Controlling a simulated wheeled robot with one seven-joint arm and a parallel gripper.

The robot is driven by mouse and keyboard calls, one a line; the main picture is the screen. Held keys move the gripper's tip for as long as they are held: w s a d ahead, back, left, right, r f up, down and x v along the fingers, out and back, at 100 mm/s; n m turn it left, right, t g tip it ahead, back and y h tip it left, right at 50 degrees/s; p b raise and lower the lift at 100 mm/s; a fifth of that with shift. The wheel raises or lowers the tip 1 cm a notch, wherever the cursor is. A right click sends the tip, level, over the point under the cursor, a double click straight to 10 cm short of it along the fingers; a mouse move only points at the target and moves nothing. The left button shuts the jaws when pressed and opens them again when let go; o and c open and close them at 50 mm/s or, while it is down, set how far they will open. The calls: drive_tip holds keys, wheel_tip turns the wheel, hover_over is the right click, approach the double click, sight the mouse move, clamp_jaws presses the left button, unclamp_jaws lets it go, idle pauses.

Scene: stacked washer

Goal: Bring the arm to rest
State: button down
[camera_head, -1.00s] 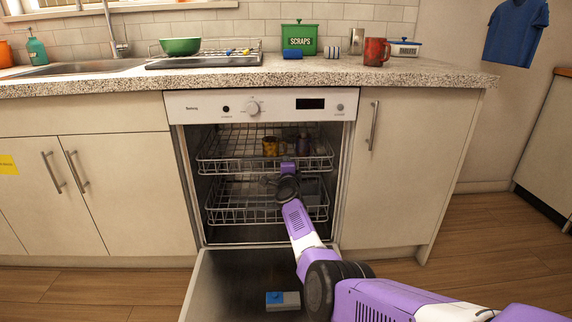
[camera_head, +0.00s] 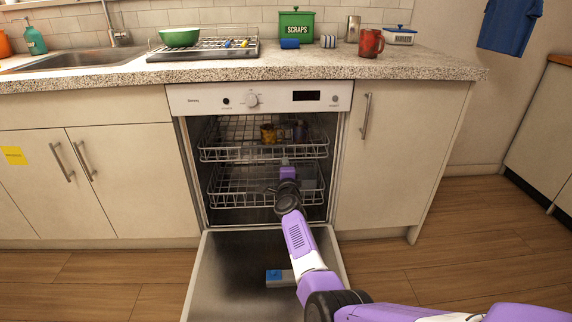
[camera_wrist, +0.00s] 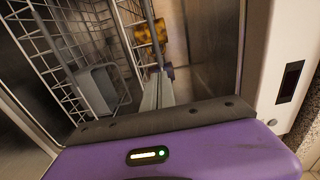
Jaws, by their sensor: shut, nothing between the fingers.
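My purple arm reaches from the lower right towards the open dishwasher (camera_head: 180,100). My gripper (camera_head: 285,162) is at the front of the dishwasher, by the racks. In the wrist view, my gripper (camera_wrist: 158,88) shows its fingers together with nothing held, pointing towards the racks. The upper rack (camera_head: 225,152) holds a yellow-brown patterned mug (camera_head: 268,133) and a dark item beside it. The mug also shows in the wrist view (camera_wrist: 148,33), beyond the fingers. The lower rack (camera_head: 235,195) is partly hidden by my arm.
The dishwasher door (camera_head: 225,275) is folded down under my arm, with a blue-and-grey block (camera_head: 275,277) on it. The counter (camera_head: 430,68) above carries a green bowl (camera_head: 180,38), a scraps bin (camera_head: 297,24) and a red mug (camera_head: 370,43). Floor is clear at the right.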

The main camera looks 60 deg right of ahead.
drive_tip(key=shift+p+v, duration=1)
drive_tip(key=shift+v, duration=1.1)
